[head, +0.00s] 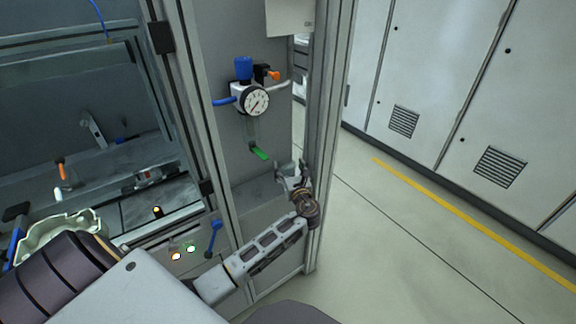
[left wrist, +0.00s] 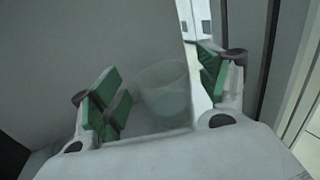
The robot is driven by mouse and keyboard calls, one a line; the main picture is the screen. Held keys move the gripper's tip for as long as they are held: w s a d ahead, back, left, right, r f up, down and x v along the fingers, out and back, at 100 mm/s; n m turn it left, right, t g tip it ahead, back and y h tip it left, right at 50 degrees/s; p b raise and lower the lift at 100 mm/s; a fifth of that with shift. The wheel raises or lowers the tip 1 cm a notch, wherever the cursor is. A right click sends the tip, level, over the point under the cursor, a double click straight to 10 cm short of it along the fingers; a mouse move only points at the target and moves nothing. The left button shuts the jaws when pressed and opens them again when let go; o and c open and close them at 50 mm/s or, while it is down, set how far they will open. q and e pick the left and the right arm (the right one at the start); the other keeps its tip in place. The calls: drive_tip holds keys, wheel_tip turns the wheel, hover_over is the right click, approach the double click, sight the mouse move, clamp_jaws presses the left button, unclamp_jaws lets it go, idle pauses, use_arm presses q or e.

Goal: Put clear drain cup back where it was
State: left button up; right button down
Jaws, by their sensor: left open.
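A clear, see-through cup (left wrist: 163,90) shows in the left wrist view, in front of a grey panel and between my left gripper's spread fingers. I cannot tell whether the fingers touch it. In the head view I cannot make out this cup clearly near the gripper. My left gripper (head: 290,178) is open, by the right post of the cabinet, below and right of a pressure gauge (head: 257,101); its green finger pads show in the left wrist view (left wrist: 160,92). A faint see-through shape (head: 251,131) is below the gauge. My right gripper is not in view.
The gauge unit has a blue knob (head: 243,68) and an orange-tipped fitting (head: 271,74). A green part (head: 260,153) sits below it. A metal post (head: 327,120) stands close to the gripper's right. The floor (head: 420,240) beyond is clear.

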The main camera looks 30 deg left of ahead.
use_arm(q)
drive_tip(key=v, duration=0.9)
drive_tip(key=shift+s+d, duration=0.3)
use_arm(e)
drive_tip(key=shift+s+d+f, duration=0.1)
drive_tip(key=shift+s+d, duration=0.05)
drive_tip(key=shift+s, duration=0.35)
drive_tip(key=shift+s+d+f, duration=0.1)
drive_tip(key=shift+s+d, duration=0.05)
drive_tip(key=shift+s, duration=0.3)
